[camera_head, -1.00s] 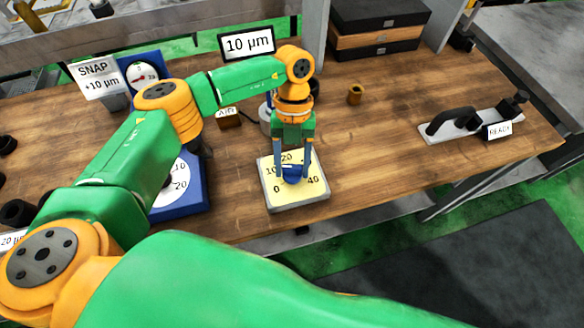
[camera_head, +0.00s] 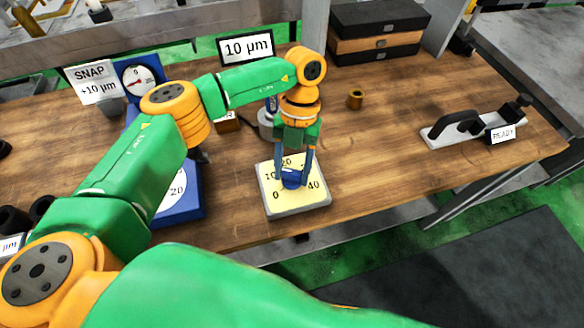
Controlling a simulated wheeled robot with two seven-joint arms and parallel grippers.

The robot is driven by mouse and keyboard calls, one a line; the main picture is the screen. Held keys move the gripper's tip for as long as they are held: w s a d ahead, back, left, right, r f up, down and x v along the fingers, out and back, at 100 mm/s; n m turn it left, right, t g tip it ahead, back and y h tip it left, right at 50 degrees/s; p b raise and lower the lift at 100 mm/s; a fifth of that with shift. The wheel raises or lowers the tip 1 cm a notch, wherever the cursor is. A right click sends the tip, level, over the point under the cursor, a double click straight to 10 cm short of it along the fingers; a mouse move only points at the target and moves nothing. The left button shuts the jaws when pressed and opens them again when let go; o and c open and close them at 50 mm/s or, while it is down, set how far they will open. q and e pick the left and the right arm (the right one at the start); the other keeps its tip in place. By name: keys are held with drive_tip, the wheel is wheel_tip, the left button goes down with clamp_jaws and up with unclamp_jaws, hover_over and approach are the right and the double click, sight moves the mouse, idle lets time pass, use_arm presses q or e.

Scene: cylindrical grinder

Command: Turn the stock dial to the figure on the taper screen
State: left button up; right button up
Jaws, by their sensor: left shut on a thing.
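The stock dial is a yellow-faced square block (camera_head: 308,201) on the wooden bench, with figures 0, 10, 20 and 40 showing. A blue knob (camera_head: 292,179) sits at its middle. My left gripper (camera_head: 294,180) points down over the block and is shut on the blue knob; its fingers hide part of the face. I cannot make out where the knob points. The taper screen (camera_head: 246,47) at the back reads "10 µm". My right gripper is not in view.
A blue gauge (camera_head: 178,192) stands left of the block, partly behind my arm. A "SNAP +10 µm" card (camera_head: 95,82) and a round gauge (camera_head: 140,78) are at back left. A black-handled "READY" fixture (camera_head: 470,127) lies right. A brass bush (camera_head: 355,98) stands on bare bench.

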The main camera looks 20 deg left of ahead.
sight(293, 170)
use_arm(q)
drive_tip(key=o, duration=1.3)
drive_tip(key=b+v, duration=0.1)
drive_tip(key=v, duration=0.5)
drive_tip(key=shift+w+r+b, duration=0.1)
drive_tip(key=shift+b, duration=0.3)
drive_tip(key=shift+w+r, duration=0.1)
drive_tip(key=shift+r, duration=0.35)
